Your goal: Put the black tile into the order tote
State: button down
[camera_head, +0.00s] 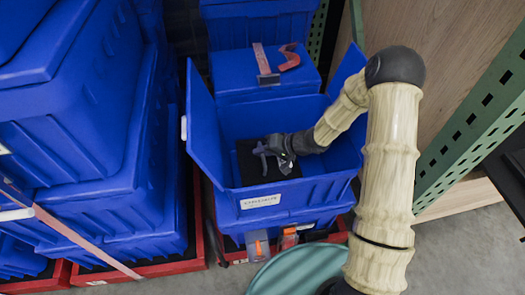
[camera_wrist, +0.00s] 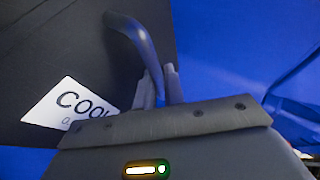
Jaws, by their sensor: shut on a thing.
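The black tile (camera_head: 250,176) is inside an open blue tote (camera_head: 262,219) in the head view. It has a grey-blue curved handle (camera_head: 262,156). My gripper (camera_head: 275,150) reaches down into the tote and is shut on the handle. In the wrist view the handle (camera_wrist: 136,38) runs between my two fingers (camera_wrist: 163,82). The tile's dark face (camera_wrist: 70,50) fills the left, with a white label (camera_wrist: 68,104) reading "COO", partly cut off. The tote's front label (camera_head: 260,201) is too small to read. I cannot tell whether the tile rests on the tote floor.
The tote's side flaps (camera_head: 205,125) stand open. Stacked blue totes (camera_head: 80,130) crowd the left. A green rack post (camera_head: 465,130) and wooden panel (camera_head: 445,50) stand to the right.

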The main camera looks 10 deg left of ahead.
aim_at(277, 163)
jog(key=c, duration=1.5)
grip_release()
jog(key=shift+r, duration=0.15)
jog(key=p+v, duration=0.3)
jog(key=v, duration=0.3)
jog(key=shift+d+r, duration=0.15)
jog(key=shift+r, duration=0.15)
jog(key=shift+s+d+r, duration=0.15)
jog(key=shift+d+r, duration=0.05)
jog(key=shift+d, duration=0.25)
